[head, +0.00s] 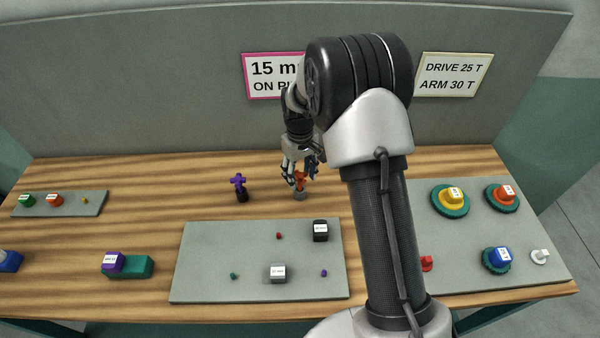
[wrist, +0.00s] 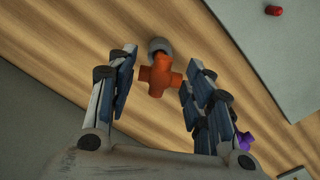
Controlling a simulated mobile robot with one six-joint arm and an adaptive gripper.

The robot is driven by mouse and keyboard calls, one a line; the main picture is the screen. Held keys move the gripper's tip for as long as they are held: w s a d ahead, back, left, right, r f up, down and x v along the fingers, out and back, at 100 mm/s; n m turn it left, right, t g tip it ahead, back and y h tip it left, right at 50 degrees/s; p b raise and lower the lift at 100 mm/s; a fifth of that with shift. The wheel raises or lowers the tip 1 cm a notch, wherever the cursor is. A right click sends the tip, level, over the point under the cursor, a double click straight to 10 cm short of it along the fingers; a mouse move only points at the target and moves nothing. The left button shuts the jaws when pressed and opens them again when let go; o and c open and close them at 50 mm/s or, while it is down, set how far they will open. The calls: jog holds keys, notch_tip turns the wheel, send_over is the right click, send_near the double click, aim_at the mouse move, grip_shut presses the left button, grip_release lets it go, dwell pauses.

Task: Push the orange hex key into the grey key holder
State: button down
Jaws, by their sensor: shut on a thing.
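The orange hex key (head: 301,177) has a cross-shaped head and is between the fingers of my gripper (head: 299,174), near the back middle of the table. The grey key holder (head: 300,196) is a short round piece standing on the wood directly below the key. In the wrist view the key (wrist: 160,76) lies between the two fingers (wrist: 157,80), and the holder (wrist: 160,45) shows just past it, partly covered by the key. My gripper is shut on the key. Whether the key's lower end is inside the holder, and how deep, I cannot tell.
A purple key (head: 239,181) stands in a dark holder to the left. A grey board (head: 205,262) with small pieces lies in front, and another board (head: 450,277) with round knobs lies right. A back panel (head: 160,90) rises behind. Bare wood surrounds the holder.

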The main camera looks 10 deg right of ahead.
jog(key=shift+f, duration=0.15)
jog(key=shift+f, duration=0.3)
jog(key=c, duration=0.7)
grip_release()
notch_tip(320, 180, up, 12)
jog(key=shift+r, duration=0.1)
dwell(0.3)
